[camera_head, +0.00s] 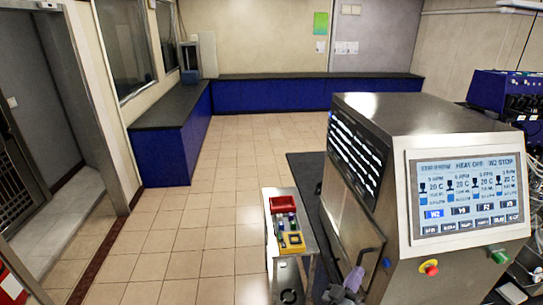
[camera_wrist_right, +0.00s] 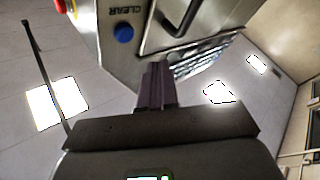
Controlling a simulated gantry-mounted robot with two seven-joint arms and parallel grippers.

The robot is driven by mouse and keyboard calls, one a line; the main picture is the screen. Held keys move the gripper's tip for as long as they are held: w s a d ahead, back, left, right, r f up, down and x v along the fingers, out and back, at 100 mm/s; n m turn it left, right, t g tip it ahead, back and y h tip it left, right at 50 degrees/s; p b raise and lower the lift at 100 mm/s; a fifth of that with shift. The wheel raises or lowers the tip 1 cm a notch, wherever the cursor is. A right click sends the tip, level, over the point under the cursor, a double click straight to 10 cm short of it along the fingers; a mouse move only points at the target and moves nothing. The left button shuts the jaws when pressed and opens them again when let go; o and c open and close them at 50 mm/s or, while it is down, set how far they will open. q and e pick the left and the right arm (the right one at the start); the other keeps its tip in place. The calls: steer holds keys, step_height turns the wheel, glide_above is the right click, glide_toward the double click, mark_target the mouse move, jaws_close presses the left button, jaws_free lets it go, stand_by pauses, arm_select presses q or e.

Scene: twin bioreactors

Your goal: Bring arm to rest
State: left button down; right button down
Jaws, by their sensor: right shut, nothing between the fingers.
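My right gripper (camera_head: 353,280) shows at the bottom of the head view, in front of the steel control cabinet. In the right wrist view its purple fingers (camera_wrist_right: 156,84) are together, with nothing visible between them. The fingers point toward the cabinet front, near a dark handle (camera_wrist_right: 188,17) and a blue button (camera_wrist_right: 123,32) marked CLEAR. I cannot tell the exact gap to the cabinet. My left gripper is not in view.
The steel cabinet (camera_head: 440,118) has a lit screen (camera_head: 468,197), a red knob (camera_head: 431,267) and a green knob (camera_head: 499,256). A cart (camera_head: 284,263) with a red bin (camera_head: 283,204) and a yellow tray stands left of it. Tiled floor (camera_head: 200,235) is clear further left.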

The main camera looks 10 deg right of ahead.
steer(key=s+d+f+n+y+p, duration=0.3)
steer(key=s+f+n+y+p, duration=0.25)
steer(key=s, duration=0.75)
steer(key=s+a+r+n+g+y+p, duration=0.1)
steer(key=s+a+r+g+y, duration=0.1)
steer(key=s+a+g+y, duration=0.6)
steer(key=s+a+y, duration=0.4)
steer(key=s+a, duration=0.4)
steer(key=s, duration=0.1)
steer(key=shift+s+r+g+p, duration=0.2)
steer(key=shift+s+g+p, duration=0.05)
steer(key=shift+g+p, duration=0.15)
